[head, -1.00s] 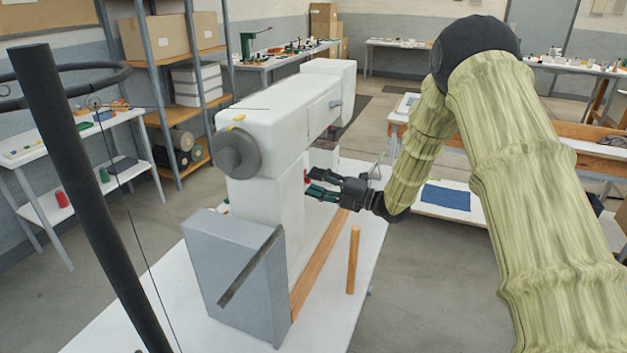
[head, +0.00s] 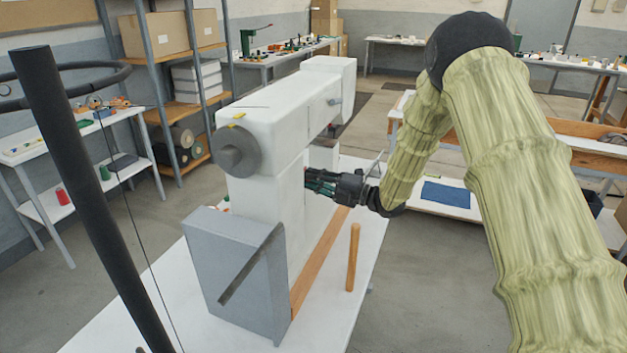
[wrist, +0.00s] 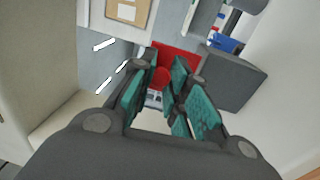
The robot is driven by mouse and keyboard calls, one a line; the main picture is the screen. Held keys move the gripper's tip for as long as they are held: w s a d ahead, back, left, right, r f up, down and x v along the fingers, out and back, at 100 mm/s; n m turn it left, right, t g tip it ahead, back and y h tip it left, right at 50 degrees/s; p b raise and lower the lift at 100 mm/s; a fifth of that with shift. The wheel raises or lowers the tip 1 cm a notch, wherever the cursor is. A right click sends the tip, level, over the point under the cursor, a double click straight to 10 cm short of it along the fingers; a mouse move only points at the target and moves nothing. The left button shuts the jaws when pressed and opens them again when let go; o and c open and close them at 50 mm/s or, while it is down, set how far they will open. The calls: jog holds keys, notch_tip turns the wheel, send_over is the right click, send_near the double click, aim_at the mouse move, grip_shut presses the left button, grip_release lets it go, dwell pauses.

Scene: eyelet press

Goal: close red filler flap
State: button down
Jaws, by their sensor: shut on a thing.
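The white press (head: 262,160) stands on a white table, with its tall column facing my gripper. My gripper (head: 312,183) is at the right side of that column. In the wrist view, the red filler flap (wrist: 178,52) shows beyond and between the teal finger pads of my gripper (wrist: 165,88). A round red part of the flap lies between the pads, and my gripper is shut on it. In the head view the fingers hide the flap. I cannot tell the flap's exact angle.
A grey box with a dark bar (head: 236,275) is at the press's front. A dark grey block (wrist: 228,80) is close to the fingers in the wrist view. A dark pole (head: 85,190) stands at left.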

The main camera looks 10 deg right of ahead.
jog(key=shift+r, duration=0.1)
jog(key=shift+w+a+r+g+h+p, duration=0.15)
jog(key=shift+a+r+g+h+p, duration=0.2)
jog(key=shift+h, duration=0.25)
jog(key=shift+w+a+r+g+h+p, duration=0.1)
jog(key=shift+r+g+h+p, duration=0.1)
jog(key=shift+g+h, duration=0.35)
jog(key=g+h+p, duration=0.1)
jog(key=w+a+r+h+p, duration=0.1)
jog(key=h+p, duration=0.1)
jog(key=shift+a+g, duration=0.2)
jog(key=shift+g, duration=0.2)
jog(key=h+p, duration=0.1)
jog(key=a+g+h+p, duration=0.1)
jog(key=p, duration=0.1)
jog(key=shift+w, duration=0.35)
jog(key=shift+w+a+f+g+h+p, duration=0.15)
jog(key=shift+a+f+g+h+p, duration=0.15)
jog(key=shift+g+h+p, duration=0.45)
jog(key=c, duration=1.3)
grip_release()
